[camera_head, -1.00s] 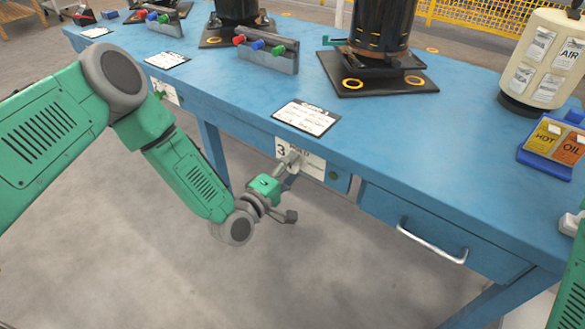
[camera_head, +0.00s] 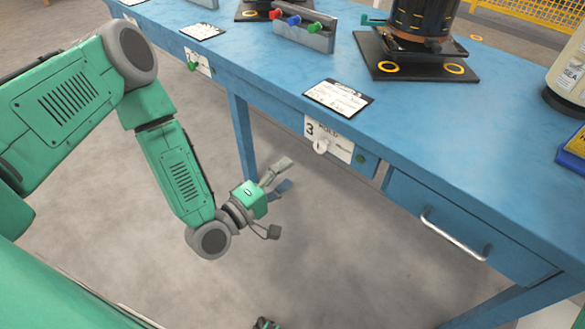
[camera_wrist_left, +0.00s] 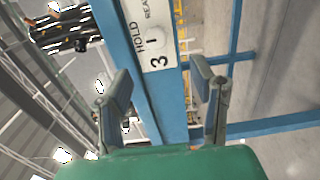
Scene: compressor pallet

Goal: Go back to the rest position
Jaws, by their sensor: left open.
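My left gripper (camera_head: 284,175) hangs below and in front of the blue workbench (camera_head: 440,150) in the head view. Its two grey fingers are apart, with nothing between them. It is to the left of and lower than the white plate (camera_head: 340,149) marked 3, which has a round white knob (camera_head: 321,146). In the left wrist view, the open fingers (camera_wrist_left: 162,86) point toward the bench front, and the plate (camera_wrist_left: 147,12) shows beyond them. The fingers look clear of the bench.
A drawer handle (camera_head: 453,235) juts from the bench front at the right. A dark compressor (camera_head: 421,20) on a black base, a valve block (camera_head: 303,29) with coloured knobs and a card (camera_head: 338,97) are on top. The grey floor (camera_head: 345,270) before the bench is clear.

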